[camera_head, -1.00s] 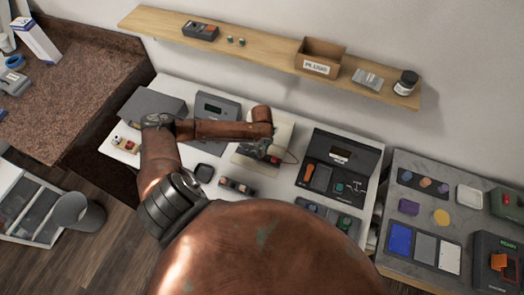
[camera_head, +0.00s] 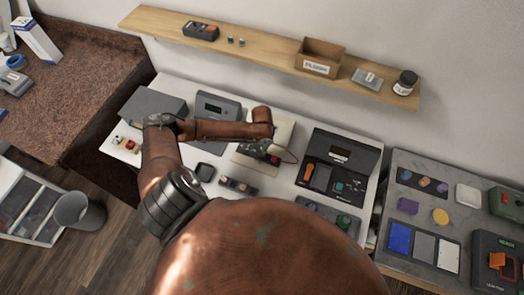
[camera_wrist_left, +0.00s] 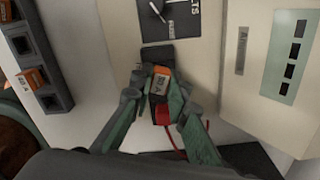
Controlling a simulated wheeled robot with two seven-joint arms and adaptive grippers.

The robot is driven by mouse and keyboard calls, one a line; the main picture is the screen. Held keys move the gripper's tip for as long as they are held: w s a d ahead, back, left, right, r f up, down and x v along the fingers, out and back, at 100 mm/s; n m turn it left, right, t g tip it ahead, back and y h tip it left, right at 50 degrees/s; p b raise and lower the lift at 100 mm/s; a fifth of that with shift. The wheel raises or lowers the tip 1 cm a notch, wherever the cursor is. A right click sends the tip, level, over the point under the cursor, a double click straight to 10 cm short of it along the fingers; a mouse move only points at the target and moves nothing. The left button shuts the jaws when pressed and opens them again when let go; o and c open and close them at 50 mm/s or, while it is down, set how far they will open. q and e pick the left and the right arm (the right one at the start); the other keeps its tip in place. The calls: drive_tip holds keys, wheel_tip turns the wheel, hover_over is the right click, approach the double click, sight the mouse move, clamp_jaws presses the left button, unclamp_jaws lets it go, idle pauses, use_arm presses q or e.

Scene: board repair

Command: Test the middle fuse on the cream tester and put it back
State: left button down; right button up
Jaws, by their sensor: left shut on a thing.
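My left gripper (camera_wrist_left: 158,98) is shut on an orange fuse marked 10 A (camera_wrist_left: 159,82). The fuse is at a dark socket (camera_wrist_left: 157,54) on the cream tester (camera_wrist_left: 205,50); I cannot tell whether it is seated in it. The tester also shows in the head view (camera_head: 285,130), partly behind my left arm, with the gripper (camera_head: 268,153) over its front. A dark fuse holder (camera_wrist_left: 58,101) lies to the left in the wrist view, with orange fuses at its outer slots and an empty middle slot (camera_wrist_left: 22,45). It also shows in the head view (camera_head: 238,187). My right gripper is not in view.
A red lead (camera_wrist_left: 172,142) runs below the fingers. A dark grey console (camera_head: 338,170) stands right of the tester, and grey boxes (camera_head: 155,103) stand to the left. A wooden shelf (camera_head: 270,55) spans the wall behind. My arm hides part of the white bench.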

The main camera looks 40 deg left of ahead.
use_arm(q)
drive_tip(key=shift+f, duration=0.2)
idle(0.7)
drive_tip(key=shift+f, duration=0.35)
idle(0.3)
drive_tip(key=c, duration=1.8)
unclamp_jaws()
drive_tip(key=shift+o, duration=0.6)
drive_tip(key=shift+o, duration=0.9)
drive_tip(key=shift+r, duration=0.2)
